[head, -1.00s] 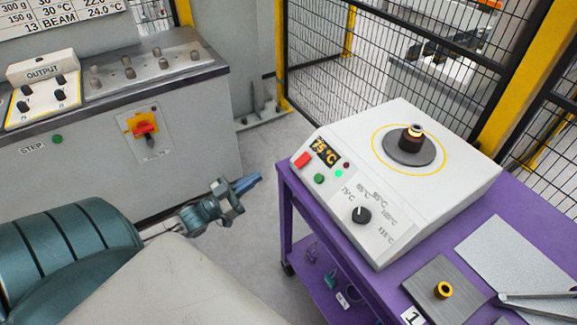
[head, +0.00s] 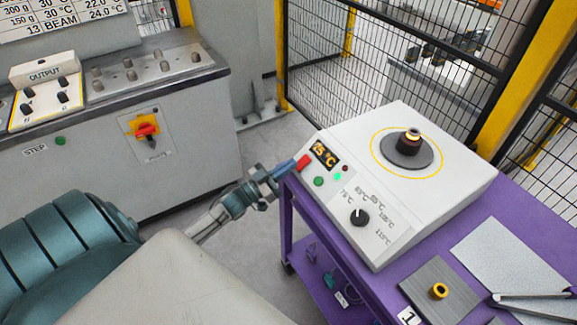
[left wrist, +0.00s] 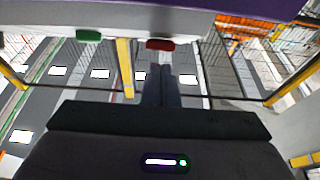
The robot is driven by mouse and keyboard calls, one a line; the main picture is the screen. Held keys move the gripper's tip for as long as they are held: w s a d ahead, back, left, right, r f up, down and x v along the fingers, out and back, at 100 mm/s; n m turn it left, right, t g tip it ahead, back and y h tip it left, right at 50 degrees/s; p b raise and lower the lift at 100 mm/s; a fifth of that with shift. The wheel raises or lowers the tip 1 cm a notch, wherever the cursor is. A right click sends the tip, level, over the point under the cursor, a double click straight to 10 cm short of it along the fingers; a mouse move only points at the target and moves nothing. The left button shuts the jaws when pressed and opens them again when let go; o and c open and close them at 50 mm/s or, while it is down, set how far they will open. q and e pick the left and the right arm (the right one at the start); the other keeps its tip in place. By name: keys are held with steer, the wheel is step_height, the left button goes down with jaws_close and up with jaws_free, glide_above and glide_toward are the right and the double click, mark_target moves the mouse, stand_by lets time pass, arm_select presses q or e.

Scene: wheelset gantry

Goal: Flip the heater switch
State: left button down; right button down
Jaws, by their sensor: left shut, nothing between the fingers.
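The heater (head: 345,237) is a white box with a sloped front panel on the purple cart. Its red switch (head: 303,162) is at the panel's left end, beside the lit display (head: 323,154) reading about 75 °C. The switch also shows in the left wrist view (left wrist: 160,44), with a green button (left wrist: 88,36) to its left. My left gripper (head: 291,166) is shut and empty. Its fingertips are right by the red switch; in the wrist view they (left wrist: 160,69) point at it with a small apparent gap. I cannot tell whether they touch. My right gripper is not in view.
The panel also has a green button (head: 318,181) and a black dial (head: 359,217). A dark ring-shaped part (head: 408,148) sits on top of the heater. The purple cart's edge (head: 310,205) is close to my left gripper. A mesh fence (head: 330,80) stands behind.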

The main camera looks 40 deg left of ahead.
arm_select(q)
steer(key=shift+w+d+f, duration=0.1)
steer(key=shift+w+f, duration=0.1)
steer(key=shift+f, duration=0.2)
